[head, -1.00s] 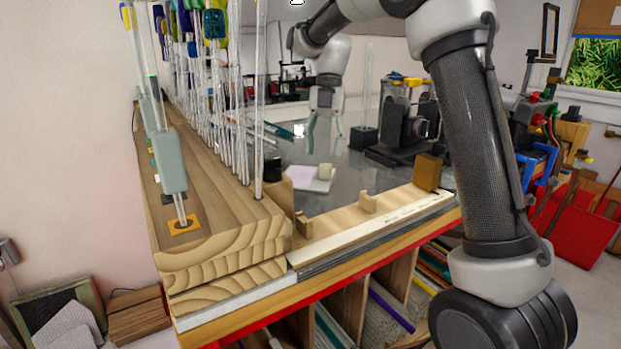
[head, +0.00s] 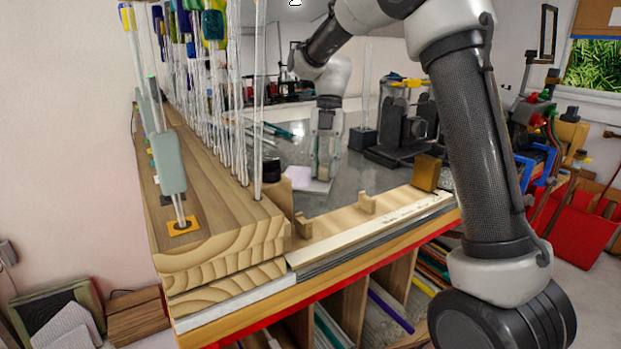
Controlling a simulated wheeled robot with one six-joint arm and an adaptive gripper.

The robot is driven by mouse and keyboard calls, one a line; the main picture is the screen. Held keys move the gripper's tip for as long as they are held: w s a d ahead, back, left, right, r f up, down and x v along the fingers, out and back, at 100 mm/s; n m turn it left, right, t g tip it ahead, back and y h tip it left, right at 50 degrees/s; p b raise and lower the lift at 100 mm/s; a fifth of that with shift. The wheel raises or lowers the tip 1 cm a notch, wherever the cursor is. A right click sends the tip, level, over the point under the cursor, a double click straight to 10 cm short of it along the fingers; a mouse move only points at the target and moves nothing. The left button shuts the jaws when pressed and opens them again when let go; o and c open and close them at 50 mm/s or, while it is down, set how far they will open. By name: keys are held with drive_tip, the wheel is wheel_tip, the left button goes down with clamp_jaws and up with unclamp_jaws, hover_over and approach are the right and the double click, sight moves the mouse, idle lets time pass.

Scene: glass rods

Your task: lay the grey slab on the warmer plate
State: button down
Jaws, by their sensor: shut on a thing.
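My gripper (head: 325,174) is low over the glossy grey worktop, pointing down, its fingers closed around a small pale beige block (head: 322,172). The block is mostly hidden between the fingers, and I cannot tell whether it touches the surface below. A thin pinkish-white square sheet or pad (head: 300,180) lies under and left of the gripper. I cannot make out for sure which thing is the grey slab or the warmer plate.
Upright glass rods (head: 240,130) stand in a wooden rack (head: 215,215) at the left. A dark block (head: 363,138) with a clear upright stands right of the gripper, near black equipment (head: 405,130). A wooden rail with pegs (head: 367,204) runs along the front edge.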

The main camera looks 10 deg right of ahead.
drive_tip(key=r, duration=0.7)
drive_tip(key=shift+s+d+r, duration=0.1)
drive_tip(key=shift+s, duration=0.25)
drive_tip(key=s+d, duration=0.2)
drive_tip(key=s, duration=0.6)
drive_tip(key=s+d, duration=0.3)
drive_tip(key=s, duration=0.5)
drive_tip(key=shift+s+d, duration=0.2)
drive_tip(key=shift+s, duration=0.05)
drive_tip(key=shift+s, duration=0.1)
